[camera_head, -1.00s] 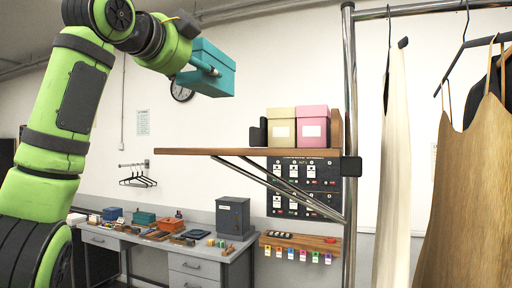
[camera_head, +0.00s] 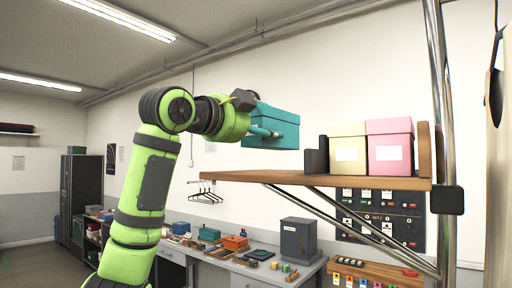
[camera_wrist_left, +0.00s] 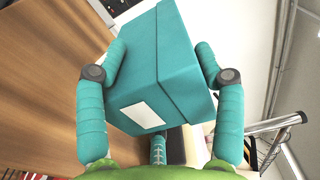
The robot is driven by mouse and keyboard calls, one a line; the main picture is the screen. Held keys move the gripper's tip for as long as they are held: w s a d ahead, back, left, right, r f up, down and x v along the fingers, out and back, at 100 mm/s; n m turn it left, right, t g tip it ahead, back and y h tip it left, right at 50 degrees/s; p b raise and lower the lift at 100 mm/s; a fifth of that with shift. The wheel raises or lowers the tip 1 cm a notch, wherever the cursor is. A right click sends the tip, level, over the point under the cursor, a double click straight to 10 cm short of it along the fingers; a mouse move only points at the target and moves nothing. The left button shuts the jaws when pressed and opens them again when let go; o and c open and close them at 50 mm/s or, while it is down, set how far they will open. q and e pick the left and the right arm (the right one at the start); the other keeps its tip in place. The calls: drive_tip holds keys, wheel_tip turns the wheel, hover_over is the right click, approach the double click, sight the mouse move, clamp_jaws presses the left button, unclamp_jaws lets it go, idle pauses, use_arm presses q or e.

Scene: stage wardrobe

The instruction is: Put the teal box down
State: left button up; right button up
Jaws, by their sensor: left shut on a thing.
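The teal box (camera_head: 274,127) is held in the air by my left gripper (camera_head: 264,132), over the left part of the wooden shelf (camera_head: 300,178). In the left wrist view the box (camera_wrist_left: 160,60) sits between the teal fingers of my left gripper (camera_wrist_left: 158,75), which press on its two sides. A white label (camera_wrist_left: 140,114) shows on the box. The box's underside appears a little above the shelf top; the exact gap is hard to tell. My right gripper is not in view.
A cream box (camera_head: 347,149) and a pink box (camera_head: 389,147) stand side by side on the shelf's right part, between a dark bookend (camera_head: 316,156) and a wooden end piece (camera_head: 424,150). The shelf left of the bookend is bare. A metal pole (camera_head: 441,120) rises at right.

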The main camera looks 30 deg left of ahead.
sight(245, 144)
use_arm(q)
drive_tip(key=shift+w+a+f, duration=0.1)
drive_tip(key=shift+a+f, duration=0.2)
drive_tip(key=shift+a, duration=0.4)
drive_tip(key=shift+a+f, duration=0.1)
drive_tip(key=shift+a, duration=0.1)
drive_tip(key=shift+s+f, duration=0.2)
drive_tip(key=shift+s, duration=0.15)
drive_tip(key=f, duration=0.2)
drive_tip(key=p, duration=0.1)
drive_tip(key=shift+s+d+f, duration=0.1)
drive_tip(key=shift+d+f, duration=0.15)
drive_tip(key=shift+f, duration=0.15)
drive_tip(key=shift+w+a+f, duration=0.25)
drive_tip(key=shift+f, duration=0.2)
drive_tip(key=shift+s+d, duration=0.15)
drive_tip(key=shift+s, duration=0.05)
drive_tip(key=o, duration=1.3)
drive_tip(key=shift+w+f, duration=0.1)
